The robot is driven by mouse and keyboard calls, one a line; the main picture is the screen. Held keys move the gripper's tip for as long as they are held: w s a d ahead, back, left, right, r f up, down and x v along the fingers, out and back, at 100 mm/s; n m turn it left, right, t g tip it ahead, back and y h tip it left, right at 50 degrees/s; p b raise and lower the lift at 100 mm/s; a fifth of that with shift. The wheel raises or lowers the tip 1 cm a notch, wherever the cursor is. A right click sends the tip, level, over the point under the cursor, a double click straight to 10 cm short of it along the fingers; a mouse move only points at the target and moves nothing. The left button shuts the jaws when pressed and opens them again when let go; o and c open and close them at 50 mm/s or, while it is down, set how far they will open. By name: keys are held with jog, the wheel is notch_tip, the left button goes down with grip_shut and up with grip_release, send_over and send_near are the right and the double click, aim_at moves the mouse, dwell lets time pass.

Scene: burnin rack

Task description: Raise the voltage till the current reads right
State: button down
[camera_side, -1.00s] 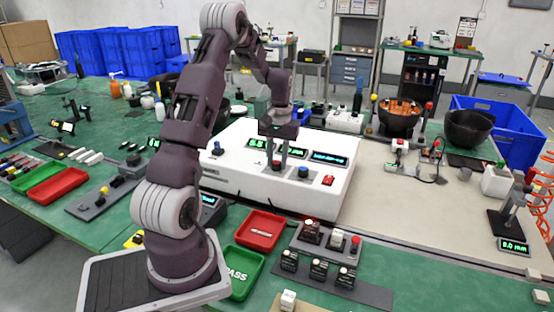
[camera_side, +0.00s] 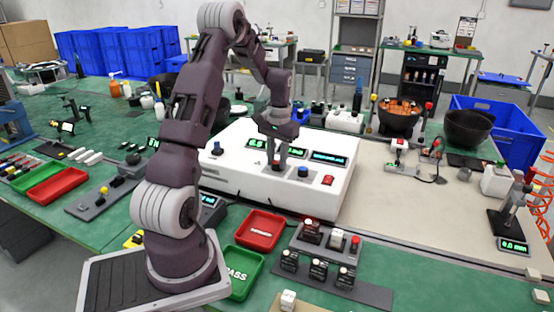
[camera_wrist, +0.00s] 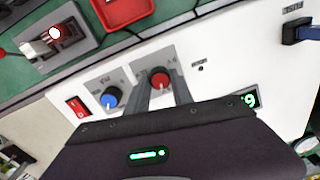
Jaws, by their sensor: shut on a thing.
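The white power supply (camera_side: 225,170) stands mid-bench, with lit green displays on its sloped panel. The left display (camera_side: 257,144) seems to read about 5.5. The middle display is partly hidden by my gripper, and the text on the right display (camera_side: 328,158) is too small to read. My gripper (camera_wrist: 162,84) points down at the panel, its fingers shut on the red knob (camera_wrist: 160,76). A blue knob (camera_side: 303,172) sits just right of it; it also shows in the wrist view (camera_wrist: 111,97). A red switch (camera_side: 328,180) is further right.
A red tray (camera_side: 240,239) and a green PASS tray (camera_side: 233,280) lie in front of the supply. Small switch modules (camera_side: 318,269) stand front right. The beige mat (camera_side: 420,220) to the right has free room.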

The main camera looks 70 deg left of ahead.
aim_at(278, 162)
jog(key=c, duration=1.1)
grip_release()
jog(key=shift+r, duration=0.1)
notch_tip(278, 162, up, 7)
jog(key=shift+w+d, duration=0.1)
